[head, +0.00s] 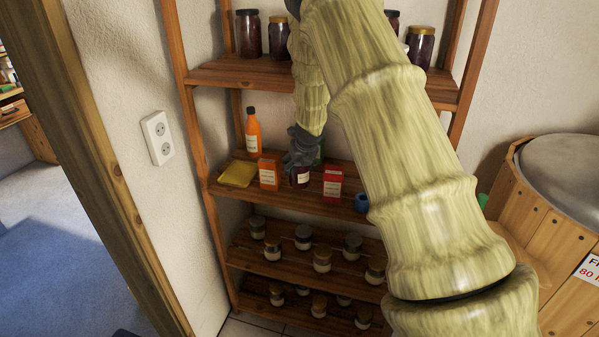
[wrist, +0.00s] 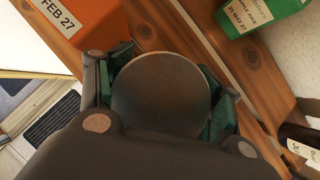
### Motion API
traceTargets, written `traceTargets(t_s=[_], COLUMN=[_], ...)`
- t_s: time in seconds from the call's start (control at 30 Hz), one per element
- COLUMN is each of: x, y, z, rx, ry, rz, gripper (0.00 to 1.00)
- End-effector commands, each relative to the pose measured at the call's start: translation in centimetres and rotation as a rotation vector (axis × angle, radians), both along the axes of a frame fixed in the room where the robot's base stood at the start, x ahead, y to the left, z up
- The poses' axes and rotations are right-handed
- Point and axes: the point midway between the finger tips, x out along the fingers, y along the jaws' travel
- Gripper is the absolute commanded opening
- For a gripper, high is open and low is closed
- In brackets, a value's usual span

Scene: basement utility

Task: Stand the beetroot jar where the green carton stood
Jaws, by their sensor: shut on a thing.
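My gripper (head: 301,150) is shut on a dark purple jar (head: 300,178) with a white label, apparently the beetroot jar. It is upright at the middle shelf (head: 345,212), between an orange carton (head: 269,172) and a red carton (head: 332,185). I cannot tell whether its base touches the board. In the wrist view, the jar's round dark lid (wrist: 160,95) fills the space between the fingers of my gripper (wrist: 165,92). A green carton (wrist: 262,12) with a white label shows at the upper right. In the head view, only a green sliver (head: 319,154) shows behind my gripper.
An orange bottle (head: 252,132), a yellow packet (head: 238,174) and a blue cup (head: 361,203) share the shelf. Dark jars (head: 249,35) stand above; several small jars (head: 322,260) stand below. A dark labelled container (wrist: 300,142) shows at the wrist view's right edge.

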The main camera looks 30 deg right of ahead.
Motion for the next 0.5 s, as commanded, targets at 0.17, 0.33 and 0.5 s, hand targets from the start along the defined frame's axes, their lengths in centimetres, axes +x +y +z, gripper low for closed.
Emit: traceTargets(t_s=[0.17,0.33,0.5], x=[-0.1,-0.1,-0.1], y=[0.0,0.1,0.1], z=[-2.4,-3.0,-3.0], rx=[0.006,0.003,0.002], ry=[0.002,0.0,0.001], rz=[-0.003,-0.001,0.0], gripper=[0.08,0.08,0.08])
